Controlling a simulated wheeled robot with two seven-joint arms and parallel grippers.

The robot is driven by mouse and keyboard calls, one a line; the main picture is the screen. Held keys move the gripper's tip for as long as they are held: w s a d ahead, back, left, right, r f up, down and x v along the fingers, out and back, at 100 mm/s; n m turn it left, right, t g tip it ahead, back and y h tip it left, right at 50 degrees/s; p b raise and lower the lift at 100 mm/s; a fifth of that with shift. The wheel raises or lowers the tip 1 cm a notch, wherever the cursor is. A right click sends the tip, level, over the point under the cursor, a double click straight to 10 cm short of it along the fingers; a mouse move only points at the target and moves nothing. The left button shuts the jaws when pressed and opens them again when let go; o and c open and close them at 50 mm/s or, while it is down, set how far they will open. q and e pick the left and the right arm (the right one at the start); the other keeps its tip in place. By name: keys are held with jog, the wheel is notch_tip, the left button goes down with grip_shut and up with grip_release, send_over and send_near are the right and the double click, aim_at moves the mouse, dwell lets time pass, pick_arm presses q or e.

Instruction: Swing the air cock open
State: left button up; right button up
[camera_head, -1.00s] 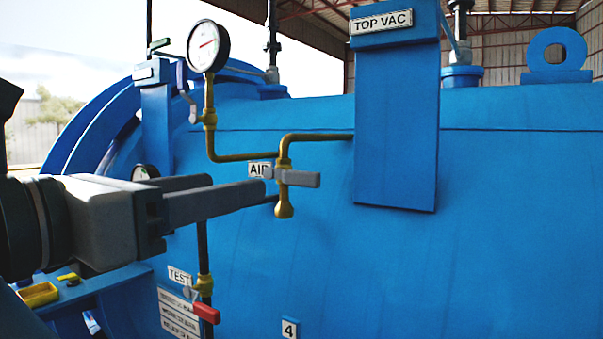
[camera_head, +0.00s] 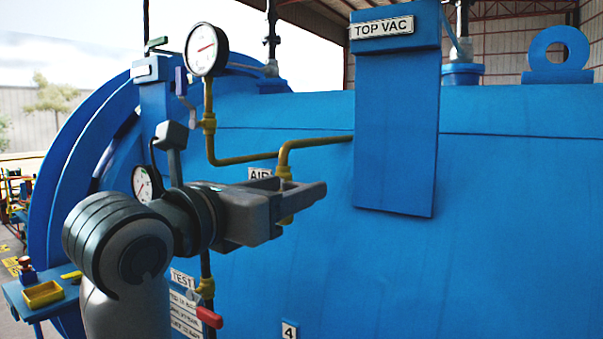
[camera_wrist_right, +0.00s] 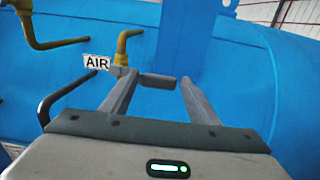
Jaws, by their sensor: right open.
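The air cock is a brass fitting (camera_head: 284,172) at the end of a brass pipe, beside the AIR label (camera_head: 259,174) on the blue vessel. My right gripper (camera_head: 308,190) is at the cock and hides most of it in the head view; the brass lower end shows just below the fingers. In the right wrist view the fingers (camera_wrist_right: 158,78) are apart. The cock's grey lever (camera_wrist_right: 158,81) points to the right and lies across the gap between the fingertips. I cannot tell whether either finger touches it. My left gripper is not in view.
A pressure gauge (camera_head: 206,49) stands on the brass pipe (camera_head: 235,160) above my right gripper. The TOP VAC box (camera_head: 396,130) projects to the right. A red-handled test cock (camera_head: 209,317) is below. The vessel's right side is clear.

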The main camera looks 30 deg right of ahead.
jog(key=shift+p+x, duration=0.6)
jog(key=shift+x, duration=1.4)
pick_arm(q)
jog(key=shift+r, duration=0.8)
